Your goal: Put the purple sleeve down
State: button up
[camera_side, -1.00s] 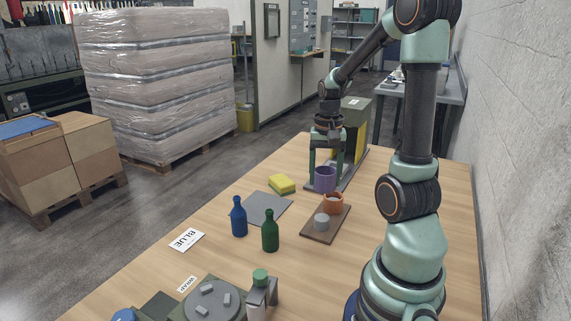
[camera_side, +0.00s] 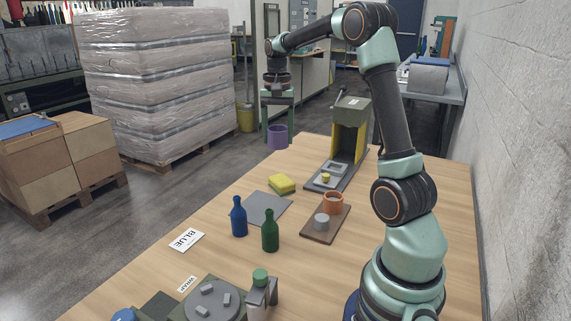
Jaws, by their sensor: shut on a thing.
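The purple sleeve (camera_side: 277,137) is a short open cylinder, held upright near the far left edge of the wooden table. The sleeve appears to be above the table's far end. I cannot tell exactly how high it is or whether it is over the tabletop or past its edge.
A green press-like stand (camera_side: 350,125) is right of the sleeve. Nearer are a yellow sponge (camera_side: 282,184), grey mat (camera_side: 264,208), blue bottle (camera_side: 238,217), green bottle (camera_side: 270,231) and brown board (camera_side: 318,231) with an orange ring (camera_side: 333,203). Table between sponge and sleeve is clear.

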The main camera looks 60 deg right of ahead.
send_over(262, 207)
jog(key=f, duration=0.1)
notch_tip(262, 207, down, 20)
jog(key=shift+a+f, duration=0.1)
dwell(0.4)
jog(key=o, duration=1.3)
jog(key=shift+f, duration=0.1)
